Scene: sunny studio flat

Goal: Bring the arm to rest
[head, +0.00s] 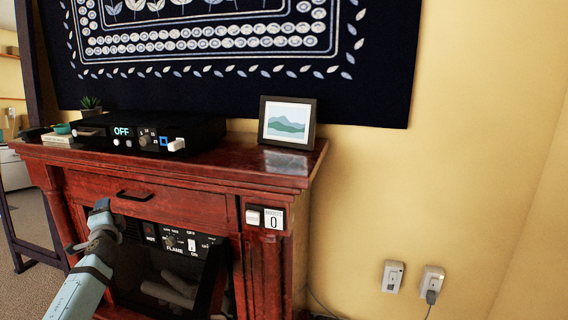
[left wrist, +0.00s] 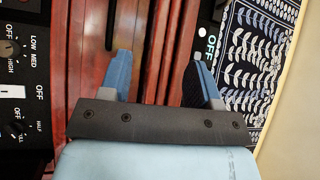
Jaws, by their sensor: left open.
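My left arm (head: 75,291) comes in from the lower left in the head view, in front of the red wooden fireplace cabinet (head: 170,198). Its gripper (head: 90,226) is near the left part of the black control panel, below the drawer handle. In the left wrist view the two blue fingers (left wrist: 162,78) stand apart with nothing between them. Behind them is the red wood. I cannot tell whether the fingers touch the cabinet. My right gripper is not in view.
The control panel (head: 178,238) has a FLAME switch. On the mantel stand a black device (head: 152,132) reading OFF, a framed picture (head: 288,122) and a small plant (head: 91,106). A counter box (head: 266,217) showing 0 is on the cabinet front. Wall outlets (head: 393,276) are at right.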

